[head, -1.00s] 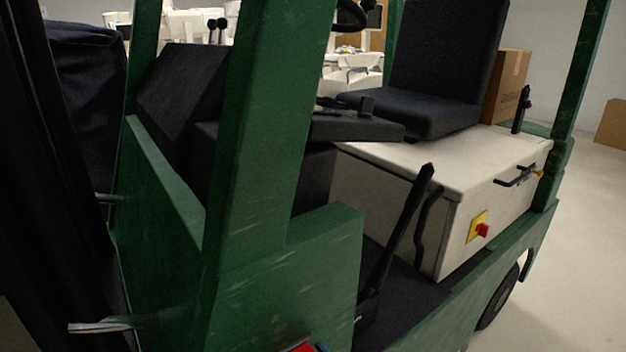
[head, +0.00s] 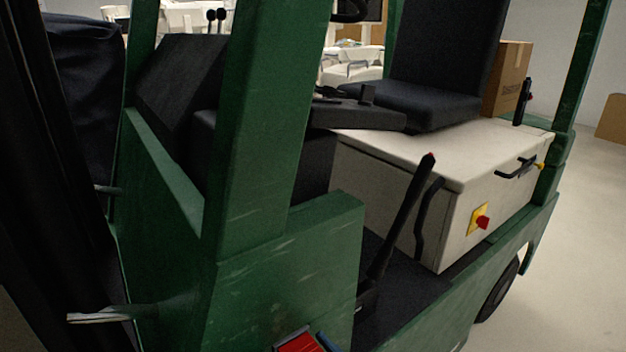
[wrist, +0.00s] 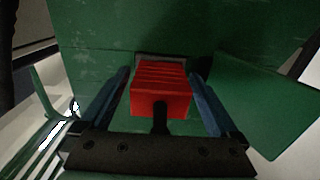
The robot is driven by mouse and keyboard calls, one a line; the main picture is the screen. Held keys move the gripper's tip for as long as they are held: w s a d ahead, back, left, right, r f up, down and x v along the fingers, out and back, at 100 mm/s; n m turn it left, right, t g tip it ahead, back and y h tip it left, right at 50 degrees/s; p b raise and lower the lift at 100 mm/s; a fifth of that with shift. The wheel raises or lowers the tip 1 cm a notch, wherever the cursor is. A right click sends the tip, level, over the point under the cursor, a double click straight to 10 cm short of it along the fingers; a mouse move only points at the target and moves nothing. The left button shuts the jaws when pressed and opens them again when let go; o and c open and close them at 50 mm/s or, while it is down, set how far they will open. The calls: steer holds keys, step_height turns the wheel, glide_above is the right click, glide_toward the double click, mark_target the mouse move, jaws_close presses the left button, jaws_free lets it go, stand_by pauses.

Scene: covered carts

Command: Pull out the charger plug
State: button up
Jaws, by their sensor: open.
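The charger plug is a red ribbed block (wrist: 160,90) with a dark cable at its near end. It sits against a grey socket edge on the green truck body. Its red top also shows at the bottom edge of the head view (head: 298,342). My gripper (wrist: 160,76) is open, with one blue finger on each side of the plug. Narrow gaps show between the fingers and the plug's sides. In the head view a blue finger shows just right of the plug; the rest of the gripper is out of frame.
The green forklift (head: 250,200) fills the head view, with an upright post in front. A black lever (head: 405,215) and a white box with a red knob (head: 482,222) stand behind. A green plate (wrist: 265,110) juts out right of my gripper. Open floor lies at the right.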

jaws_close()
stand_by(0.5)
steer(key=shift+d, duration=0.1)
steer(key=shift+b+v, duration=0.95)
steer(key=shift+v, duration=2)
